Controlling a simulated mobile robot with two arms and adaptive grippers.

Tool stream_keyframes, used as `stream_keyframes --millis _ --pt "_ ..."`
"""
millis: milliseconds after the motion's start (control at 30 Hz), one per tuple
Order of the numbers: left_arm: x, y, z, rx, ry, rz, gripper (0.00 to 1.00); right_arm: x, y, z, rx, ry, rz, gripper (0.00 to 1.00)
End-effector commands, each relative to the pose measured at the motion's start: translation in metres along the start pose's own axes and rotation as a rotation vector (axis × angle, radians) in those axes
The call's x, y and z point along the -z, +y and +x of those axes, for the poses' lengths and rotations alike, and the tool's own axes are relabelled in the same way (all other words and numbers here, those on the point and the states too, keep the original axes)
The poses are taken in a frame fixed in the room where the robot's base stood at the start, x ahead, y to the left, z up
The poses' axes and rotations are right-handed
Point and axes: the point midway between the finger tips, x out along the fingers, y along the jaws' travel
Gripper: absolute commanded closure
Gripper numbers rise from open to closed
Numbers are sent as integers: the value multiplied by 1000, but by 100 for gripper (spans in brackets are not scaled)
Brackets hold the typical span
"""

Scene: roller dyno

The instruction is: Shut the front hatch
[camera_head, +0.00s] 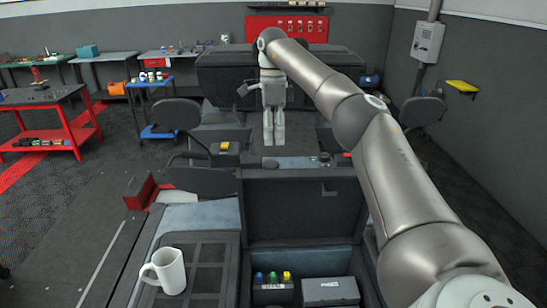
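A dark rectangular lid (300,208) stands raised at the back of an open compartment in the vehicle's near part; I take it to be the front hatch. The compartment holds several small bottles with coloured caps (272,280) and a grey box (330,292). My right gripper (274,143) points down beyond the lid, above the vehicle's middle part, and looks apart from the lid. Its two fingers are close together; whether they are open or shut is unclear. I see nothing held in it. My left gripper is out of view.
A white mug (168,271) stands on the panel left of the compartment. Dark mirror-like parts (177,114) stick up at both sides of the vehicle. A red-framed workbench (40,129) and a blue cart (157,132) stand at the left. Floor is free at left.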

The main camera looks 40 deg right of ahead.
Motion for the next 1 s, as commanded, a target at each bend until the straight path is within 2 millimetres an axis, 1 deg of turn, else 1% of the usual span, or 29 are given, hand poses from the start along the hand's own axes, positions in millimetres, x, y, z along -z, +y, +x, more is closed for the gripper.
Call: stream_keyframes --millis 133,400,500,600,700,967,1000 --pt "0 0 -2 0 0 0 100 1 1 20 -2 1 -1 68" --pt "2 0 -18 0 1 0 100 1 2 69 -3 2 0 68" --pt "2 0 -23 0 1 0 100 0 1 83 -3 1 1 68" --pt "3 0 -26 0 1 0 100 0 1 92 -2 -1 1 68" --pt "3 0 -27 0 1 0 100 0 1 98 -1 -2 1 68" --pt "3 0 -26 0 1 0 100 0 1 100 0 -2 1 68" --pt "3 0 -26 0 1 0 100 0 1 100 0 -2 1 71"
